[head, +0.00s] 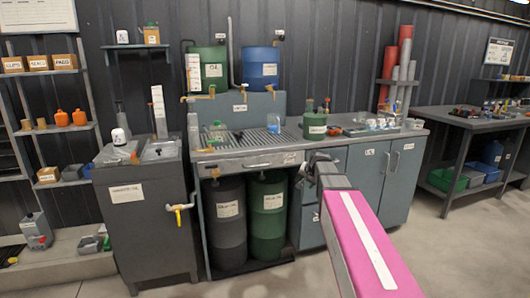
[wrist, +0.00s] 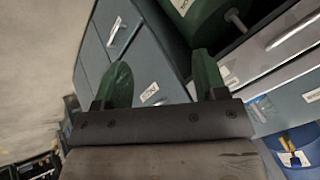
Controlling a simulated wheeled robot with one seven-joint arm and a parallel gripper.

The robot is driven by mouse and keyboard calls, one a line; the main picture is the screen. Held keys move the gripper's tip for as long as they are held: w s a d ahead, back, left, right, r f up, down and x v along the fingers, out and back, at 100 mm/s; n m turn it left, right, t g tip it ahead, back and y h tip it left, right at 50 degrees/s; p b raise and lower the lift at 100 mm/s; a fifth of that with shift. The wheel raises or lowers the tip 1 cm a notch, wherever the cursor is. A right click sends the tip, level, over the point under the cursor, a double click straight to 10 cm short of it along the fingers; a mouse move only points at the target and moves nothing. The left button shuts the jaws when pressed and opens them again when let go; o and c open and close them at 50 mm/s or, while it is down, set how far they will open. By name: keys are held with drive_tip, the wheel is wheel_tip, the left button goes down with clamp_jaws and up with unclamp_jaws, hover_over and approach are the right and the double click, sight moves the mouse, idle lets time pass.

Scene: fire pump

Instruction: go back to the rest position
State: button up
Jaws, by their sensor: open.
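My gripper (head: 316,165) is at the end of my pink arm in the head view, in front of the bench and just below its top edge. In the wrist view my gripper (wrist: 162,80) shows two green fingers standing well apart, with nothing between them. Behind the fingers are the grey-blue cabinet fronts (wrist: 150,62), seen tilted. I see no contact between the fingers and the cabinet.
The bench (head: 250,158) carries a green can (head: 315,124) and several small items. Dark and green drums (head: 268,205) stand below it. A sink cabinet (head: 145,215) with a yellow tap is at left, a side table (head: 455,118) at right. Floor is clear at lower right.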

drive_tip(key=s+f+n+g+h, duration=0.1)
drive_tip(key=s+f+n+g, duration=0.1)
drive_tip(key=s+f, duration=0.8)
drive_tip(key=s+f+n+g+h, duration=0.1)
drive_tip(key=s+f+g, duration=0.3)
drive_tip(key=s+f, duration=0.6)
drive_tip(key=s+n, duration=0.1)
drive_tip(key=s, duration=0.6)
drive_tip(key=shift+s+d+f+n, duration=0.2)
drive_tip(key=shift+d+f+n, duration=0.05)
drive_tip(key=shift+d+n, duration=0.15)
